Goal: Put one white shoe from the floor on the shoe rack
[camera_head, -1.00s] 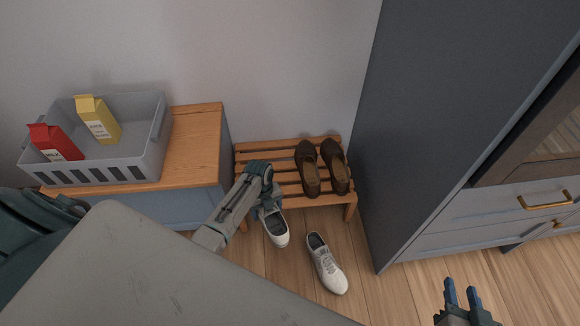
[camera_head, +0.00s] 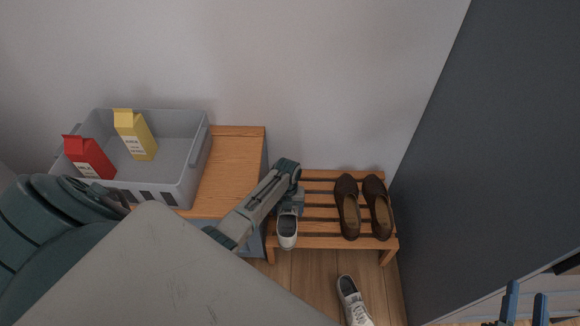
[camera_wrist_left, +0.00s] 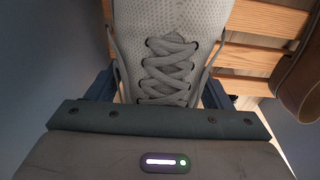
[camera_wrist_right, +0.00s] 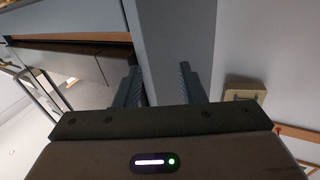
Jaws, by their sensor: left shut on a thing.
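One white shoe (camera_head: 287,229) is in my left gripper (camera_head: 289,203), which is shut on it. In the left wrist view, the laced shoe (camera_wrist_left: 168,50) fills the space between the fingers. The shoe rack (camera_head: 318,213) is a slatted wooden bench; the held shoe is over its left part, toe toward the front. I cannot tell whether it touches the slats. A second white shoe (camera_head: 352,300) lies on the floor in front of the rack. My right gripper (camera_head: 525,306) is open and empty at the lower right; its spread fingers show in the right wrist view (camera_wrist_right: 160,85).
Two brown shoes (camera_head: 362,208) stand on the rack's right part. A wooden-topped cabinet (camera_head: 236,165) stands left of the rack, with a grey crate (camera_head: 186,184) holding a red carton (camera_head: 90,157) and a yellow carton (camera_head: 135,135). A tall dark cabinet (camera_head: 490,150) borders the right.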

